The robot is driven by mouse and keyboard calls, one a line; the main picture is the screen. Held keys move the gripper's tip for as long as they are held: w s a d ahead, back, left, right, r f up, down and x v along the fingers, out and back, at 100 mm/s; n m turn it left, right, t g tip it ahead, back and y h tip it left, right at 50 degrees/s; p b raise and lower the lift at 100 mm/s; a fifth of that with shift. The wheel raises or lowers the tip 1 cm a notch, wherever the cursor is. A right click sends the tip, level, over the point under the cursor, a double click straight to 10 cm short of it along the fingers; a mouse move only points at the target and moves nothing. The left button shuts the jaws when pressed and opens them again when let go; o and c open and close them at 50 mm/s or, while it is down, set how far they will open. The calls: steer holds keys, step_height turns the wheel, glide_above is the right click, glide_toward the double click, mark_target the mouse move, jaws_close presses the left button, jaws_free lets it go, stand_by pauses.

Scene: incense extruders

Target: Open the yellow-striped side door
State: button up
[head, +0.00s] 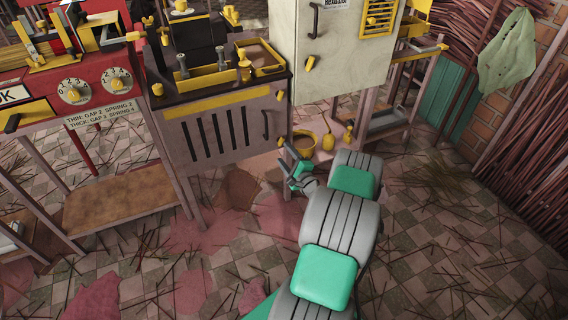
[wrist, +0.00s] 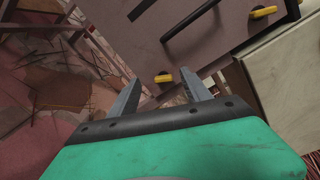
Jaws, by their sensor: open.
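My gripper (head: 290,155) is low in front of the cabinet's right corner. In the wrist view my gripper (wrist: 160,85) is open and empty, with the nearer knob appearing between its fingertips. Contact cannot be told.
A pale cabinet (head: 335,50) with a black handle stands to the right. A yellow bowl (head: 304,142) and small yellow bottle (head: 328,141) are behind my gripper. A red machine (head: 70,90) stands at left. The tiled floor (head: 440,245) at right has scattered sticks.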

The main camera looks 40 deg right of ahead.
mark_target(281, 141)
steer(key=w+d+f+m+h+b, duration=0.1)
steer(key=w+d, duration=0.3)
steer(key=w, duration=0.1)
steer(key=shift+w+f+b, duration=0.2)
steer(key=shift+w+b, duration=0.15)
steer(key=shift+w, duration=0.05)
steer(key=shift+a, duration=0.1)
jaws_close()
stand_by(1.1)
